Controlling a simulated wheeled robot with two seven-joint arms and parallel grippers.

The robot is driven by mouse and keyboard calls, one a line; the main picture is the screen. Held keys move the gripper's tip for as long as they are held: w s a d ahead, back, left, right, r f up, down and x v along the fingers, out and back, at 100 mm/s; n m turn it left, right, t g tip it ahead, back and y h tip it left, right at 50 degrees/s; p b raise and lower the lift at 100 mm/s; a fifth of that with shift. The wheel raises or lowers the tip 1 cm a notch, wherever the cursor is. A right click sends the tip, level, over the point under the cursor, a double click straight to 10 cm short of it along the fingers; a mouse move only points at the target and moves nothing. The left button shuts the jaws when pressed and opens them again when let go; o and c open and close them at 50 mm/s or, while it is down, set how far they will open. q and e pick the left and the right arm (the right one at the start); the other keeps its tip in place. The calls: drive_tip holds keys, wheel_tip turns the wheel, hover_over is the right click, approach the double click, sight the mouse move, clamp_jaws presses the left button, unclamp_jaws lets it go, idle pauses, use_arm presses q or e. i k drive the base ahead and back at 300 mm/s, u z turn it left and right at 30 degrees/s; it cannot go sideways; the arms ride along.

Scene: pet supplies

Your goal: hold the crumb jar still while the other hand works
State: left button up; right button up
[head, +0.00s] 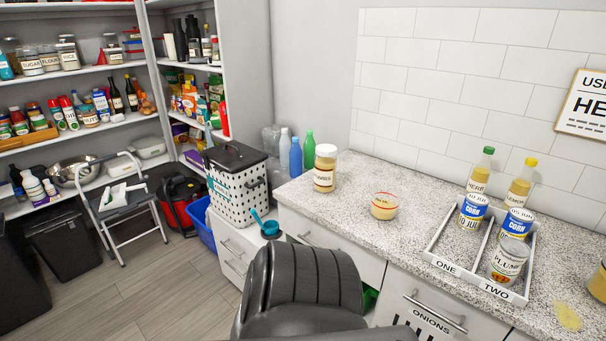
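The crumb jar (325,168) stands upright at the far left end of the speckled counter. It is a clear jar with tan contents, a pale lid and a label too small to read surely. A low clear tub (384,206) with a red-marked rim and pale yellow contents sits to its right, apart from it. Neither of my grippers shows in the head view. Nothing is touching the jar.
A white two-lane tray (447,268) marked ONE and TWO holds cans and bottles at the right. A yellowish patch (568,317) lies on the counter (345,215) near the front right. Bottles (308,151) stand behind the jar. A lidded basket (236,190) is at left.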

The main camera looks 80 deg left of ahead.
sight(324, 168)
drive_tip(key=u, duration=2.2)
